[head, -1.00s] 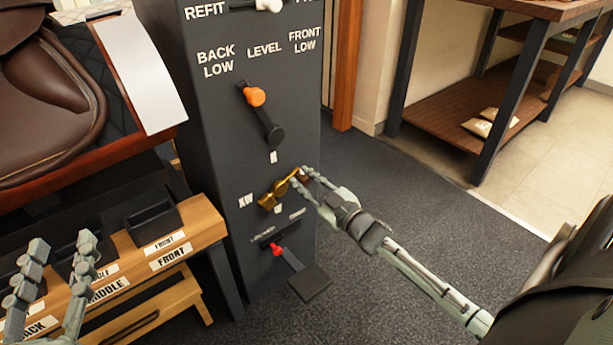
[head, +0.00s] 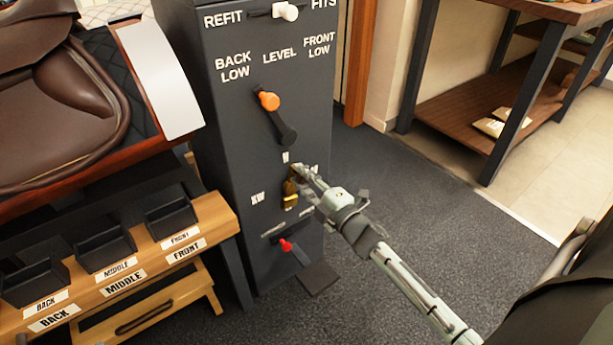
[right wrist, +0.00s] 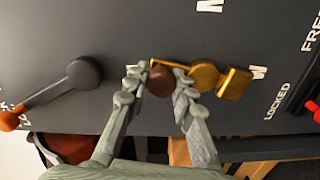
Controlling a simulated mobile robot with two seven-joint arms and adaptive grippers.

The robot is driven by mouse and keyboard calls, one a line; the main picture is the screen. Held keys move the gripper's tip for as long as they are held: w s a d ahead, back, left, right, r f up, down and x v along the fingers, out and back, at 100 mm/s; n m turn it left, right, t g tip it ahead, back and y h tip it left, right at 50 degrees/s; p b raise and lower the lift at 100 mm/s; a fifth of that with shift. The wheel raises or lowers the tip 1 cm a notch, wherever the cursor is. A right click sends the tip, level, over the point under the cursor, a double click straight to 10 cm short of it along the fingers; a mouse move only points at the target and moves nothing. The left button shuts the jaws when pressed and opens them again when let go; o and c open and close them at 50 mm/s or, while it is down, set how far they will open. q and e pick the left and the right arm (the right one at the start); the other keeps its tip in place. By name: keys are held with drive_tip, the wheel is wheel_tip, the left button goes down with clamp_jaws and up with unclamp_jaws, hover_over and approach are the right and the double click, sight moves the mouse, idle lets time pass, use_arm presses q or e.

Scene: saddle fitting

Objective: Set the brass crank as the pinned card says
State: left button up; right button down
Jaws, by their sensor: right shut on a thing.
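The brass crank (head: 290,199) is on the front of the dark grey column (head: 228,130), below the orange-knobbed lever. In the right wrist view, its brass hub (right wrist: 205,75) has a brown knob (right wrist: 160,80) on the side toward that lever. So the crank arm points roughly up the panel. My right gripper (head: 299,174) is shut around the knob; its fingers (right wrist: 158,88) lie on both sides of it. The pinned card cannot be made out. My left gripper is out of view.
An orange-knobbed lever (head: 275,117) sits under BACK LOW, LEVEL, FRONT LOW. A white slider (head: 286,12) is above, a red-tipped lever (head: 293,252) below. A saddle (head: 60,110) and a wooden bench (head: 222,222) with black trays stand left.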

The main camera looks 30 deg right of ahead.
drive_tip(key=shift+a+n, duration=0.6)
drive_tip(key=shift+n, duration=0.5)
drive_tip(key=shift+a, duration=0.1)
drive_tip(key=c, duration=1.3)
unclamp_jaws()
drive_tip(key=s, duration=0.8)
drive_tip(key=s+d, duration=0.1)
drive_tip(key=s, duration=0.3)
